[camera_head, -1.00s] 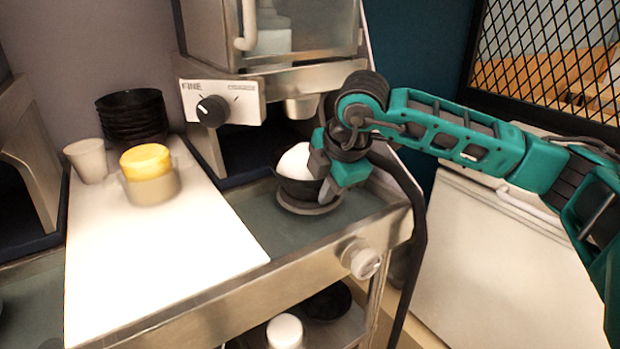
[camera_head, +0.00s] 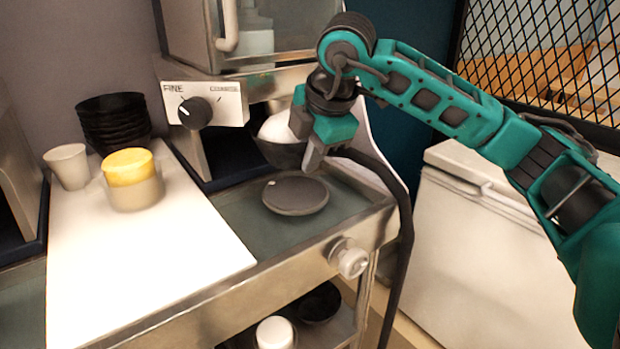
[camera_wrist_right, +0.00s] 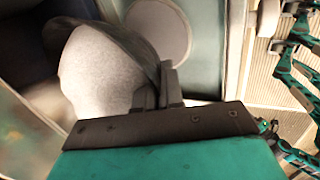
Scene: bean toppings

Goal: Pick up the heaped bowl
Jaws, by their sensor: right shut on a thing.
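The heaped bowl (camera_head: 283,153) is dark, with a white mound (camera_head: 277,127) rising above its rim. My right gripper (camera_head: 312,160) is shut on the bowl's right side and holds it in the air. Below it, a round dark grey disc (camera_head: 297,197) lies bare on the counter. In the right wrist view the pale mound (camera_wrist_right: 100,75) fills the left, beside the gripper's fingers (camera_wrist_right: 165,92), and the disc (camera_wrist_right: 158,30) shows beyond them. My left gripper is not in view.
A grinder (camera_head: 205,105) with a dial stands just behind the bowl. A white board (camera_head: 140,240) to the left carries a container with a yellow top (camera_head: 130,168). A white cup (camera_head: 68,167) and stacked black bowls (camera_head: 113,120) stand behind. A knob (camera_head: 350,260) juts from the counter front.

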